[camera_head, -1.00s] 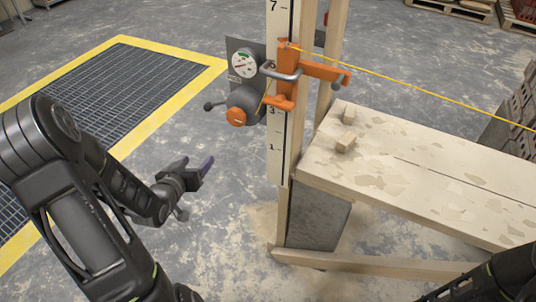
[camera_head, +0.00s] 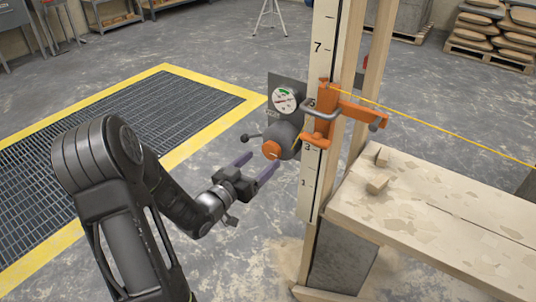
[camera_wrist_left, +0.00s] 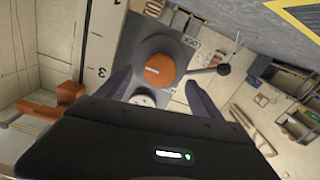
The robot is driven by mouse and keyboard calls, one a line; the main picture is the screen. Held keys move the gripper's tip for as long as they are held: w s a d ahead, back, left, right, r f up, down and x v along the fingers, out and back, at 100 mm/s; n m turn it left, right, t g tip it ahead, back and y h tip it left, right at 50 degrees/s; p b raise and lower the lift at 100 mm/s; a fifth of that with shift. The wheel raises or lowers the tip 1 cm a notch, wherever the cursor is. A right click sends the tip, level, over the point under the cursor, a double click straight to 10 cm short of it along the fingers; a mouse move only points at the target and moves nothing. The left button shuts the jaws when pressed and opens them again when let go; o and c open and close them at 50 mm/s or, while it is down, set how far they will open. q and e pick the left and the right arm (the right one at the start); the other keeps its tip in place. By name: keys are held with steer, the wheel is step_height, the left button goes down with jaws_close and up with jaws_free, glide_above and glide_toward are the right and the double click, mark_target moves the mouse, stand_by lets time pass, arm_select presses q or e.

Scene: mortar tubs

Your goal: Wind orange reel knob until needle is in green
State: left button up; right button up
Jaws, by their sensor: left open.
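The orange reel knob (camera_head: 272,149) faces me on the front of a dark grey reel, fixed beside the white numbered staff. The round white gauge (camera_head: 285,100) is just above it, with a green patch near its top; its needle is too small to read surely. My left gripper (camera_head: 262,160) is open and empty, its two fingers pointing at the knob from the lower left. In the left wrist view the knob (camera_wrist_left: 159,70) lies ahead between the spread fingers, apart from them. The gauge (camera_wrist_left: 143,100) there is partly hidden by my gripper. My right gripper is out of view.
A crank with a black ball (camera_head: 245,138) sticks out left of the reel. An orange clamp (camera_head: 325,112) grips the staff (camera_head: 312,185), with a yellow line running right. A plank bench (camera_head: 430,215) stands at right. A yellow-edged floor grate (camera_head: 130,120) lies left.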

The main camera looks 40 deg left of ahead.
mark_target(269, 153)
arm_select(q)
steer(key=shift+w, duration=2.25)
steer(key=shift+c, duration=0.5)
steer(key=c, duration=1.3)
